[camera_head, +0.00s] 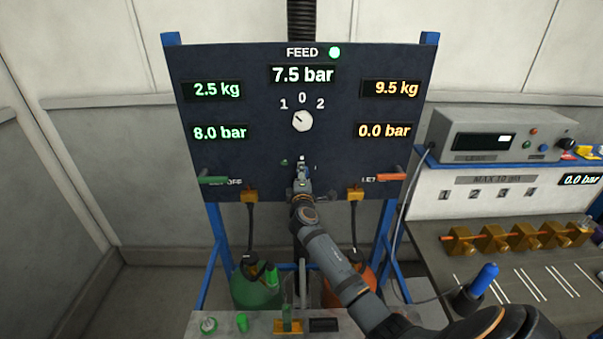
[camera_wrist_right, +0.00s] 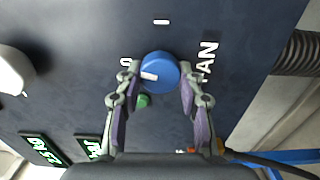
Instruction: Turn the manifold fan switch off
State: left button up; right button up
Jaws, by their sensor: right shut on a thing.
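The fan switch is a round blue knob (camera_wrist_right: 160,71) on the dark panel, beside lettering ending in "AN" in the right wrist view. Its white mark points left in that view, roughly toward a partly covered "0" label. A green lamp (camera_wrist_right: 143,100) sits close beside the knob. My right gripper (camera_wrist_right: 160,76) has a finger on each side of the knob and is shut on it. In the head view my right gripper (camera_head: 302,176) is at the panel's lower middle and hides most of the knob. My left gripper is in neither view.
The panel (camera_head: 240,150) carries a white selector knob (camera_head: 302,121) above my gripper, a green handle (camera_head: 213,180) at left and an orange handle (camera_head: 391,177) at right. Green (camera_head: 248,290) and orange containers stand below. A bench with a grey instrument (camera_head: 500,134) is at right.

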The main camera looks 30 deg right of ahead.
jog(key=shift+f+n+p, duration=0.1)
jog(key=shift+n+p, duration=0.25)
jog(key=shift+n, duration=0.95)
jog(key=o, duration=1.2)
jog(key=v, duration=1.2)
jog(key=shift+s+f, duration=0.1)
